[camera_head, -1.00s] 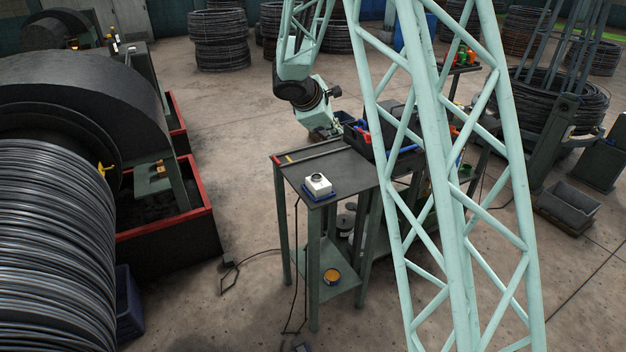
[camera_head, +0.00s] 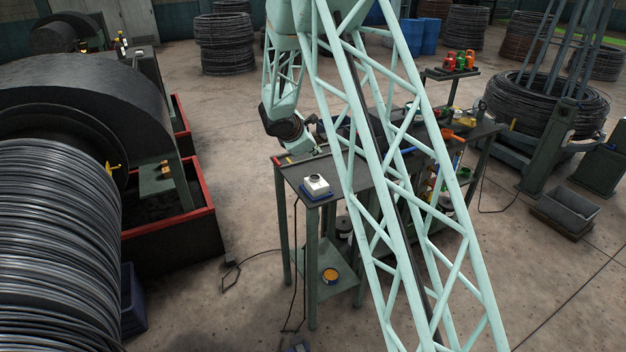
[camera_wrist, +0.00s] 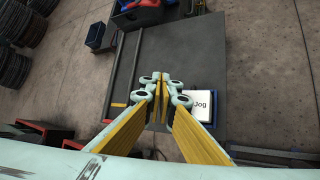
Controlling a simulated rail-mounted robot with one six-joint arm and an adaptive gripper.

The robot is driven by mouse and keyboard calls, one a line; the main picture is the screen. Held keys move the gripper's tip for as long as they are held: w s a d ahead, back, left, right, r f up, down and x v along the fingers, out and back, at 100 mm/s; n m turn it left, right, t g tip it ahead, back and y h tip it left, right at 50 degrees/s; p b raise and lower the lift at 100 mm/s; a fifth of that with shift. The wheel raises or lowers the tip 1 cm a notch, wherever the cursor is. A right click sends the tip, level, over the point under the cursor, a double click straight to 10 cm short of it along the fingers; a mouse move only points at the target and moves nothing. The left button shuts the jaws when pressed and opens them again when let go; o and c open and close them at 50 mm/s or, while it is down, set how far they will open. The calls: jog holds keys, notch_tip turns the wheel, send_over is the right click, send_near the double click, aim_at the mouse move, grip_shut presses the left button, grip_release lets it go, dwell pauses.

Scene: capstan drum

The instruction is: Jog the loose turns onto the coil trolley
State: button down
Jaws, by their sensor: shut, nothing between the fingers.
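A white push-button box (camera_head: 317,185) with a dark round button sits in a blue tray near the table's front corner. In the wrist view the box (camera_wrist: 200,106) reads "Jog" and lies just right of my gripper (camera_wrist: 160,82). My gripper is shut and empty, above the table and apart from the box. Dark wire turns wrap the large drum (camera_head: 55,240) at the left. A wire coil (camera_head: 535,103) among upright posts at the right may be the coil trolley's load.
The dark table (camera_head: 300,173) holds tools and small parts toward its far right end, partly behind my lattice arm. A red-edged bin (camera_head: 175,238) stands by the drum. A grey tub (camera_head: 567,208) is on the floor at right. Floor between drum and table is mostly clear.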

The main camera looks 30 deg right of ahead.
jog(key=shift+f, duration=0.25)
dwell(0.3)
jog(key=b, duration=0.2)
send_over(315, 179)
jog(key=shift+w+f, duration=0.1)
jog(key=shift+f, duration=2.8)
jog(key=shift+f+b, duration=1.2)
jog(key=shift+b, duration=0.1)
